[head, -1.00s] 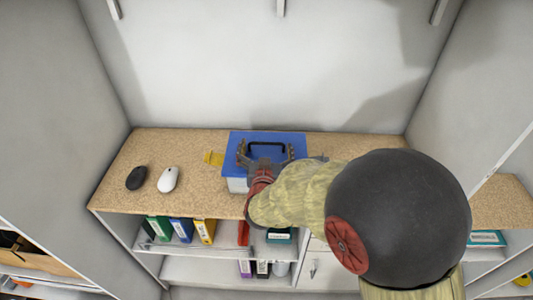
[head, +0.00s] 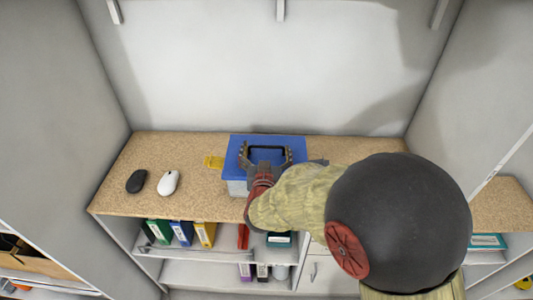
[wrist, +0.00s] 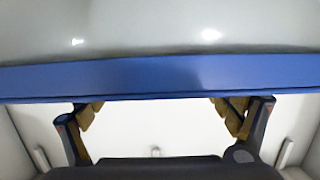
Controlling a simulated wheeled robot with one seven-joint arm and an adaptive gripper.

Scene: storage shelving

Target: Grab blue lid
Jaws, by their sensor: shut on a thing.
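The blue lid (head: 236,146) tops a pale box (head: 237,188) on the wooden shelf top, in the middle of the head view. A black handle (head: 267,148) stands on the lid. My gripper (head: 266,154) is over the lid, its two fingers spread to either side of the handle. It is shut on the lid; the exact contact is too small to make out. In the wrist view a blue strip (wrist: 160,78), apparently the lid's edge, crosses the picture, and the fingertips (wrist: 162,104) run up to it and are partly hidden. My arm covers the box's front right.
A black mouse (head: 136,181) and a white mouse (head: 168,182) lie to the left. A yellow item (head: 213,162) lies close to the box's left side. Coloured binders (head: 181,232) stand on the shelf below. White side panels and a back wall enclose the shelf top.

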